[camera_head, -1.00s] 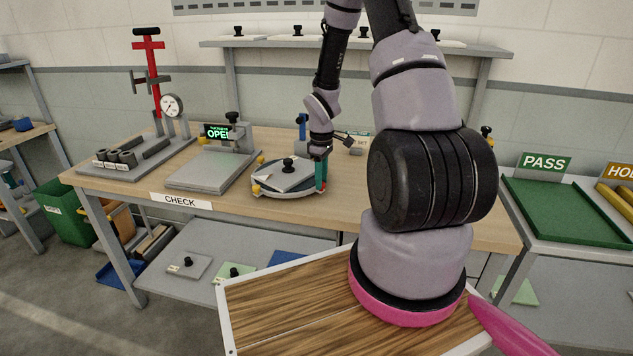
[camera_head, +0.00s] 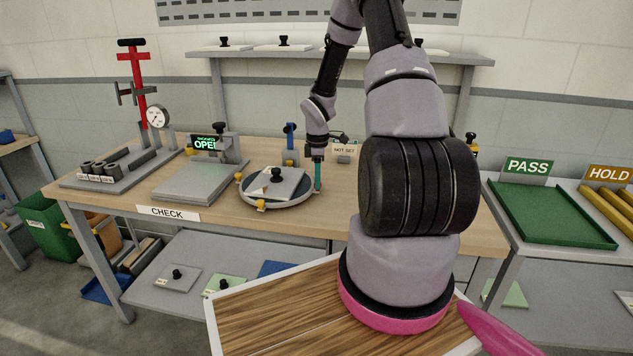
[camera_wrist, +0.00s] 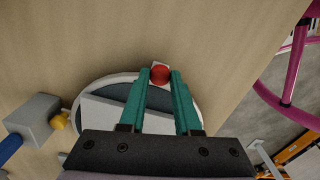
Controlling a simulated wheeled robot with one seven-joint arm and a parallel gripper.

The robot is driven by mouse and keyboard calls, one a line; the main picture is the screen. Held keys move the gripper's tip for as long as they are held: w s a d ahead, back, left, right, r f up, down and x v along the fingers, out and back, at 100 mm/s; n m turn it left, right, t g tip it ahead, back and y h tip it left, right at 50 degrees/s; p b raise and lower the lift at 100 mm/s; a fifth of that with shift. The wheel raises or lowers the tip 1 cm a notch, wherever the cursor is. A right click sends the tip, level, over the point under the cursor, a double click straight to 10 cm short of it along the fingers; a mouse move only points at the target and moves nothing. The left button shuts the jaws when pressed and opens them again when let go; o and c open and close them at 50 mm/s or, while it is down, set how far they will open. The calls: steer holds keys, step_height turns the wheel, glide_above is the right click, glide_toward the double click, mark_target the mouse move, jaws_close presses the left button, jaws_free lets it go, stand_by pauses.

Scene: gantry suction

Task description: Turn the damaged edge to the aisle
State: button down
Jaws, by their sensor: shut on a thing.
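A round turntable (camera_head: 283,203) with a pale rim sits on the wooden bench. A grey plate (camera_head: 287,186) with a black knob (camera_head: 276,174) lies on it. Small yellow pieces (camera_head: 261,204) sit at its rim, and a pale patch shows on the plate's left side. My gripper (camera_head: 317,188) points down at the turntable's right rim. In the wrist view, my gripper's teal fingers (camera_wrist: 160,78) are shut on a red round knob (camera_wrist: 160,75) at the rim. The plate (camera_wrist: 110,113) is partly hidden behind the fingers. I cannot make out damage on any edge.
A grey fixture (camera_head: 200,180) with an OPEN display stands left of the turntable. A blue-topped post (camera_head: 290,150) stands behind it, and a NOT SET sign (camera_head: 344,150) to the right. The CHECK bench's front strip is clear. A green PASS tray (camera_head: 550,215) is at right.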

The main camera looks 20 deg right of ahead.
steer(key=shift+w+d, duration=0.15)
steer(key=shift+w, duration=0.05)
stand_by(0.3)
steer(key=c, duration=0.6)
jaws_free()
step_height(320, 180, up, 11)
steer(key=shift+f, duration=0.1)
